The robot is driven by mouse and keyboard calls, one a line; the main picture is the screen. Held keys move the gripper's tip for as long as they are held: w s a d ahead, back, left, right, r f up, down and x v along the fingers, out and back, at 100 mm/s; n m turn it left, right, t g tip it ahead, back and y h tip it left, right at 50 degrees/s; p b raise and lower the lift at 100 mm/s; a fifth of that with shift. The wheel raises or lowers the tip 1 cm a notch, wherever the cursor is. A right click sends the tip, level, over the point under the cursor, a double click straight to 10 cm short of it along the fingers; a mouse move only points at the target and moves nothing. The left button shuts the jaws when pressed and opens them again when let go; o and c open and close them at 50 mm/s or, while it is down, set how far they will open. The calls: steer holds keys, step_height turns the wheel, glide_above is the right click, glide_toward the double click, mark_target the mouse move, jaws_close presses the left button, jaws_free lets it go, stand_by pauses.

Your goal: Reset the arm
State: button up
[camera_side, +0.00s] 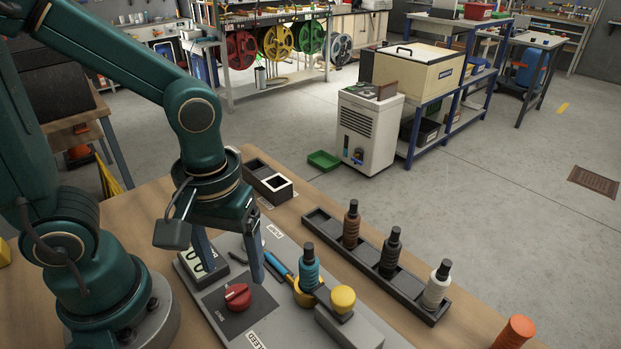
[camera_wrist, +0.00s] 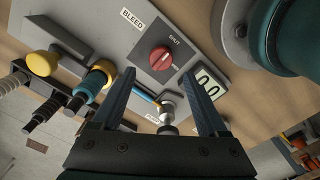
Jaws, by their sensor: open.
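My gripper (camera_side: 232,272) hangs over the grey panel (camera_side: 283,306), its two fingers apart with nothing between them. In the wrist view my gripper (camera_wrist: 159,76) is open, its fingers spread on either side of the picture's middle. The panel's red knob (camera_side: 237,296) stands just below and in front of the fingers; it also shows in the wrist view (camera_wrist: 161,58), beyond the fingertips. The knob's plate is marked SHUT, and BLEED is printed beside it. I cannot tell the exact height of the fingertips above the panel.
A blue ribbed fitting (camera_side: 309,270) and a yellow knob (camera_side: 342,298) stand on the panel, right of my gripper. A dark rack (camera_side: 369,262) holds brown, black and white fittings. An orange cylinder (camera_side: 515,332) is at the near right. A small display (camera_wrist: 210,84) sits beside the knob.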

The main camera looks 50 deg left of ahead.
steer(key=a+r+m+t, duration=0.3)
steer(key=r+m+t, duration=0.2)
steer(key=r+m, duration=0.2)
steer(key=shift+w+a+r, duration=0.15)
steer(key=shift+w+r, duration=0.3)
steer(key=shift+r, duration=0.25)
